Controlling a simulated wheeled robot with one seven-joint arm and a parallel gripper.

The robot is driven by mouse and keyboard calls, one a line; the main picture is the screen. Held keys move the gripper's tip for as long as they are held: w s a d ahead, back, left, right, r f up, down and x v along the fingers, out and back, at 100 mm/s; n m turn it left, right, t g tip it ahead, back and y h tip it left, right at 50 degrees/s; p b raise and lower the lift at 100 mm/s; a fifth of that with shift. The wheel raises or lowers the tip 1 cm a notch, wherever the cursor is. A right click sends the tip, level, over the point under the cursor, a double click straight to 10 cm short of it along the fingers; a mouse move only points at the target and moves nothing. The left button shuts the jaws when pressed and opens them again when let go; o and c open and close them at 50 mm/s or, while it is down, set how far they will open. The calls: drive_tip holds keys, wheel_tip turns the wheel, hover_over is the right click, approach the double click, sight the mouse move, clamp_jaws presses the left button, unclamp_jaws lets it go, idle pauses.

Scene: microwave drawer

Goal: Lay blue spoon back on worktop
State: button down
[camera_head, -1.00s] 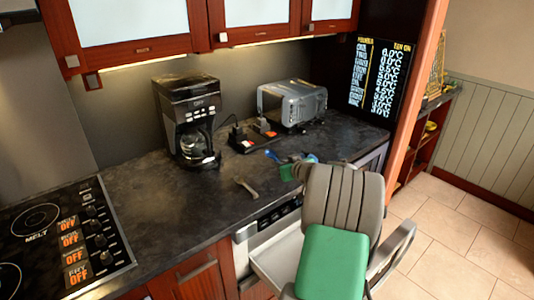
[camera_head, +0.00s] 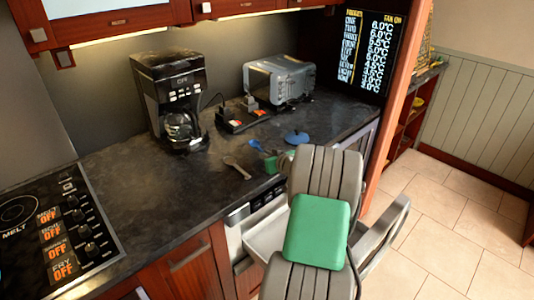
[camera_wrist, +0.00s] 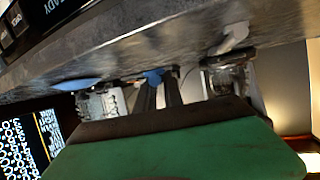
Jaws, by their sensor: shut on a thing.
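The blue spoon (camera_head: 256,145) shows as a small blue piece at my gripper's tip, over the front part of the dark worktop (camera_head: 130,185). Its rest is hidden or too small to make out. My gripper (camera_head: 262,152) is shut on it. In the wrist view, my two dark fingers (camera_wrist: 158,95) close on the blue spoon (camera_wrist: 154,76), near the worktop's edge. I cannot tell whether the spoon touches the worktop. My arm hides part of the worktop's front edge.
A grey utensil (camera_head: 237,167) lies left of my gripper. A round blue object (camera_head: 297,137) lies to its right. A coffee maker (camera_head: 172,100), a power strip (camera_head: 245,114) and a toaster (camera_head: 278,80) stand behind. An open drawer (camera_head: 268,236) is below. Worktop left of the utensil is clear.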

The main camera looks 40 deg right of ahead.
drive_tip(key=shift+f+b, duration=0.55)
drive_tip(key=shift+f, duration=0.25)
drive_tip(key=shift+f+b, duration=0.65)
drive_tip(key=shift+b, duration=0.15)
idle(0.3)
drive_tip(key=c, duration=1.4)
unclamp_jaws()
drive_tip(key=shift+f, duration=0.1)
drive_tip(key=shift+a, duration=0.15)
drive_tip(key=shift+s, duration=0.1)
